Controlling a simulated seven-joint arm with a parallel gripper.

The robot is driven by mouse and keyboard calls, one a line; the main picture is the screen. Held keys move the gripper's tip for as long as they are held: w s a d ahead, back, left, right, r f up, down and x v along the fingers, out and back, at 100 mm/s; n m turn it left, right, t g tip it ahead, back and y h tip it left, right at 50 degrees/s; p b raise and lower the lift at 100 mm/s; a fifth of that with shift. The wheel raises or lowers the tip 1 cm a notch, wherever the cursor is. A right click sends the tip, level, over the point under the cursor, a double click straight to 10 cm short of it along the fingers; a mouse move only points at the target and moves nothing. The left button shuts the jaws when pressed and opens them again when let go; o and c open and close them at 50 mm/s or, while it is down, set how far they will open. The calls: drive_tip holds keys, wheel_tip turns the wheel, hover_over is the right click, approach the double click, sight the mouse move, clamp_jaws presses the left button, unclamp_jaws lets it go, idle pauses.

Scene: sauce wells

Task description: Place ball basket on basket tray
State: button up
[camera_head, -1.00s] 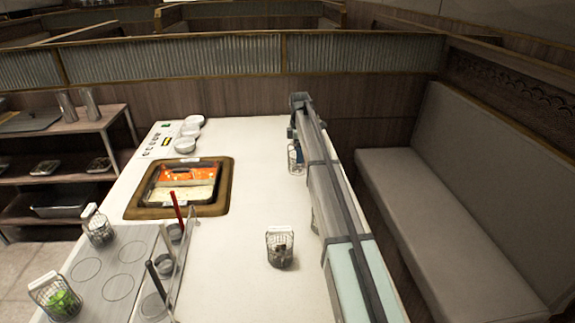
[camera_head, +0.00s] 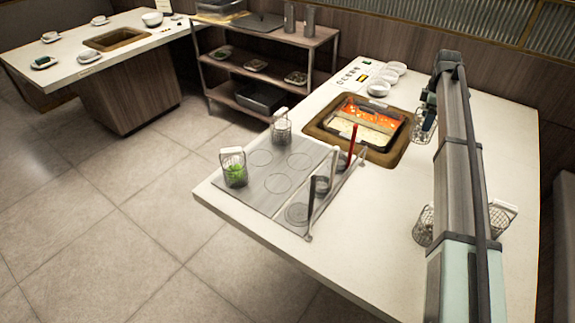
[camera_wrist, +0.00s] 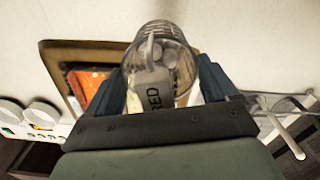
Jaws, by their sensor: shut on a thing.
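My gripper (camera_head: 428,102) is shut on a wire basket (camera_head: 423,126), which hangs beside the hot pot, right of it. In the wrist view my gripper (camera_wrist: 163,82) has a finger on each side of this ball basket (camera_wrist: 170,56). Round greyish balls and a pale tag with dark letters show in it. The grey basket tray (camera_head: 250,198), marked with circles, lies at the table's front left. A basket with green food (camera_head: 234,168) stands at its left side. Another basket (camera_head: 281,127) stands at its far corner.
The hot pot (camera_head: 398,142) has red and white halves. A clear rack with cups and red and black handles (camera_head: 335,185) edges the tray's right side. Another basket (camera_head: 423,226) stands partly behind my arm. White bowls (camera_head: 379,89) sit at the back.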

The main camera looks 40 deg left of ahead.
drive_tip(key=s+a+n, duration=0.2)
drive_tip(key=s+a, duration=0.8)
drive_tip(key=a, duration=0.4)
drive_tip(key=s+a+n, duration=0.2)
drive_tip(key=s+a, duration=0.7)
drive_tip(key=a, duration=0.5)
drive_tip(key=s+a+r+n, duration=0.1)
drive_tip(key=s+a, duration=0.3)
drive_tip(key=s, duration=0.3)
drive_tip(key=s+a+n, duration=0.2)
drive_tip(key=s+a, duration=0.3)
drive_tip(key=s, duration=0.1)
drive_tip(key=s+d+f+n, duration=0.1)
drive_tip(key=s+d+n, duration=0.1)
drive_tip(key=s+n, duration=0.6)
drive_tip(key=shift+d+f, duration=0.15)
drive_tip(key=shift+f, duration=4.65)
drive_tip(key=shift+f, duration=0.15)
